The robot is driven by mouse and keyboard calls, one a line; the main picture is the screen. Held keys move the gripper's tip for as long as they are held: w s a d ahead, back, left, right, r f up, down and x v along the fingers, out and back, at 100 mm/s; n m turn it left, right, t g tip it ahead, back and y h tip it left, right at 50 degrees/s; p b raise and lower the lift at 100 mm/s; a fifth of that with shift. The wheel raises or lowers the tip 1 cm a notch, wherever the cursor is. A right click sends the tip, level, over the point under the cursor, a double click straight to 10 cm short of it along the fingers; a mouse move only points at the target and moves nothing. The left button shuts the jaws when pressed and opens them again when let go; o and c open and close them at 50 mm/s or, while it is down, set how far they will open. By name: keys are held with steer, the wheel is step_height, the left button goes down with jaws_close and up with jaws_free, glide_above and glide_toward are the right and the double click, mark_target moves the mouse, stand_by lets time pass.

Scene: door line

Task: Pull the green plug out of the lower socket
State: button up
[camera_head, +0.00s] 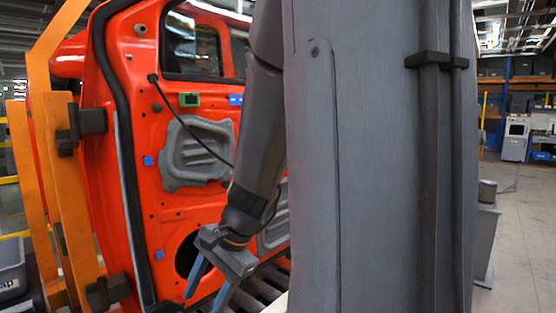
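A small green rectangular part (189,100) with a dark middle sits on the upper part of the orange-red car door (145,120). I cannot tell whether it is the green plug or a socket. No lower socket can be made out for sure; my arm and grey column hide much of the door's right side. My gripper (207,297) points down in front of the lower door, below and apart from the green part. Its two blue-grey fingers are spread, with nothing seen between them; one tip is cut off by the bottom edge.
A black cable (190,130) runs from the upper door down behind my arm. Small blue parts (148,161) dot the door. An orange frame (62,170) with dark clamps stands at the left. Open floor (520,240) lies at the right.

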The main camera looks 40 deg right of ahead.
steer(key=w+d+r+m+t+h, duration=0.1)
steer(key=w+d+r+m+t, duration=0.1)
steer(key=d+r+m+t, duration=0.75)
steer(key=w+d+r+m+t+h, duration=0.2)
steer(key=w+d+r+m+t, duration=0.15)
steer(key=d+r+m, duration=1)
steer(key=w+d+n, duration=0.1)
steer(key=w, duration=0.1)
steer(key=w+d+r+n+p, duration=0.1)
steer(key=w, duration=0.1)
steer(key=w+d+n, duration=0.1)
steer(key=w, duration=0.1)
steer(key=shift+w+r+n, duration=0.3)
steer(key=shift+r, duration=0.1)
jaws_close()
steer(key=shift+s, duration=0.15)
